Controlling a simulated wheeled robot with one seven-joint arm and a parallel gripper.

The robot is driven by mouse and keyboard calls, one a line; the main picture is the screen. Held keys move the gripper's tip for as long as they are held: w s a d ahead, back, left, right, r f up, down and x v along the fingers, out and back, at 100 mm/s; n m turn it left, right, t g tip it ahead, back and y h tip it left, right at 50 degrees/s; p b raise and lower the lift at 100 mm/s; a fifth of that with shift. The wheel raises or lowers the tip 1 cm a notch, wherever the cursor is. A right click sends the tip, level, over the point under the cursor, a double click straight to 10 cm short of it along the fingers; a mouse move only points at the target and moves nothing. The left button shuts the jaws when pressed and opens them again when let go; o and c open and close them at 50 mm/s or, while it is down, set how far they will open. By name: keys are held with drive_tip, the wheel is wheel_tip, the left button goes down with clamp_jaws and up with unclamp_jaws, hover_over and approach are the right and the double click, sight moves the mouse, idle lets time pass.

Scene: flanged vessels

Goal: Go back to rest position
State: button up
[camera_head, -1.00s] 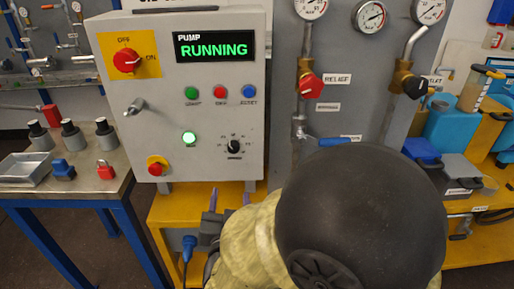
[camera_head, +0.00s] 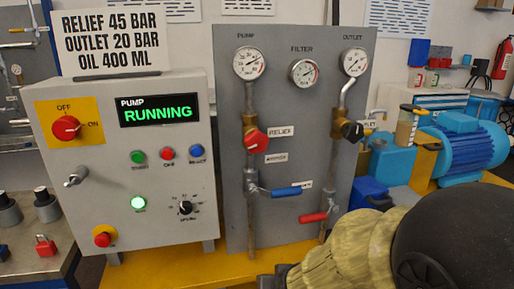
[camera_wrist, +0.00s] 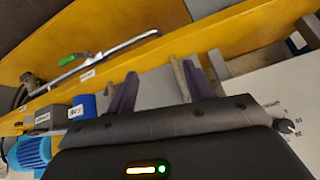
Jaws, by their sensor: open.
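My gripper (camera_wrist: 160,85) shows in the wrist view, its two purple-grey fingers apart with nothing between them. It points toward the yellow bench edge (camera_wrist: 130,75), and the grey control box shows at the right of that view.
A grey gauge panel (camera_head: 290,140) carries three gauges, a red relief knob (camera_head: 255,140), a black outlet knob (camera_head: 352,131), a blue lever (camera_head: 286,192) and a red lever (camera_head: 313,218). A blue motor (camera_head: 465,145) stands right. A red padlock (camera_head: 45,246) lies on the left table.

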drive_tip(key=s+d+f+g+h, duration=0.2)
drive_tip(key=s+d+g, duration=0.3)
drive_tip(key=d, duration=0.5)
wheel_tip(320, 180, up, 25)
drive_tip(key=s+p, duration=0.2)
drive_tip(key=p, duration=2.3)
drive_tip(key=shift+d+r+m+t, duration=0.15)
drive_tip(key=shift+d+m+t, duration=0.15)
drive_tip(key=shift+d, duration=0.1)
drive_tip(key=c, duration=0.3)
drive_tip(key=shift+d, duration=0.1)
drive_tip(key=shift+c, duration=0.2)
